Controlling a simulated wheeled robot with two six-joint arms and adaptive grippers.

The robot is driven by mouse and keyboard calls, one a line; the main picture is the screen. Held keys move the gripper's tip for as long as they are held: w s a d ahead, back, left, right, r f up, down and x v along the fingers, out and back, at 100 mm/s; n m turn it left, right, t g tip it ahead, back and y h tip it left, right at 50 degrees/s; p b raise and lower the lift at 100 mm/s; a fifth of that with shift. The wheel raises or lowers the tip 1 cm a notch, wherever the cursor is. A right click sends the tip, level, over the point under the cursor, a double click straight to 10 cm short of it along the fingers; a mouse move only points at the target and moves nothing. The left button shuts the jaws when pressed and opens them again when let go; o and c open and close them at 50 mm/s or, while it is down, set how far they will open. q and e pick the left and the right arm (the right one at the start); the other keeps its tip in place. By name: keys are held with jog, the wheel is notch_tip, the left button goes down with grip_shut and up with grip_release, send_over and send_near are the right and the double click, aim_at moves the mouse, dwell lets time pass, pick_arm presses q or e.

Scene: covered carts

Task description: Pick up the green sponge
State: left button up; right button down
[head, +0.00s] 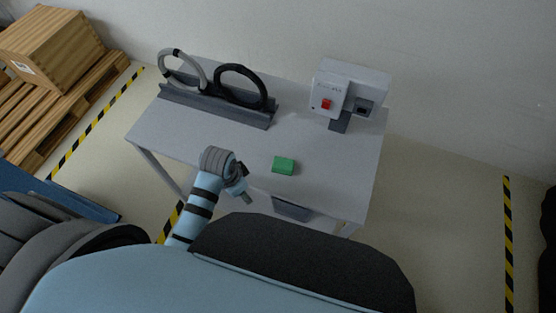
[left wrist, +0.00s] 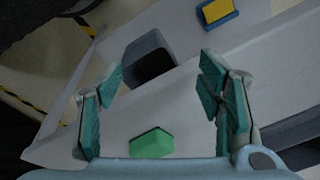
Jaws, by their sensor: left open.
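The green sponge (head: 284,166) is a small block lying on the grey table (head: 220,137) near its front edge. In the left wrist view the sponge (left wrist: 152,143) shows low in the picture, between the two finger sides. My left gripper (head: 243,190) is at the table's front edge, to the left of the sponge and apart from it. In the left wrist view its teal-padded fingers (left wrist: 162,80) are spread wide with nothing held. My right gripper is not in view.
A rail (head: 215,104) with a grey ring and a black ring stands at the table's back left. A box with a red button (head: 350,85) stands back right. A dark grey bin (left wrist: 148,57) and a yellow-and-blue item (left wrist: 217,12) show in the wrist view. The table around the sponge is clear.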

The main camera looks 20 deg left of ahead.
aim_at(282, 163)
pick_arm(q)
jog(key=w+d+r+m+g+h, duration=0.1)
jog(key=w+d+r+m, duration=0.35)
jog(key=w+r, duration=0.2)
jog(key=w+d+r+m+g+h, duration=0.1)
jog(key=w+d+r+m, duration=0.2)
jog(key=w+r+m, duration=0.35)
jog(key=shift+n, duration=0.3)
jog(key=f, duration=0.4)
jog(key=d+f+b, duration=0.1)
jog(key=f, duration=0.4)
jog(key=s+d+f+b, duration=0.1)
jog(key=f, duration=0.3)
jog(key=shift+f, duration=0.3)
jog(key=shift+a, duration=0.1)
jog(key=c, duration=0.9)
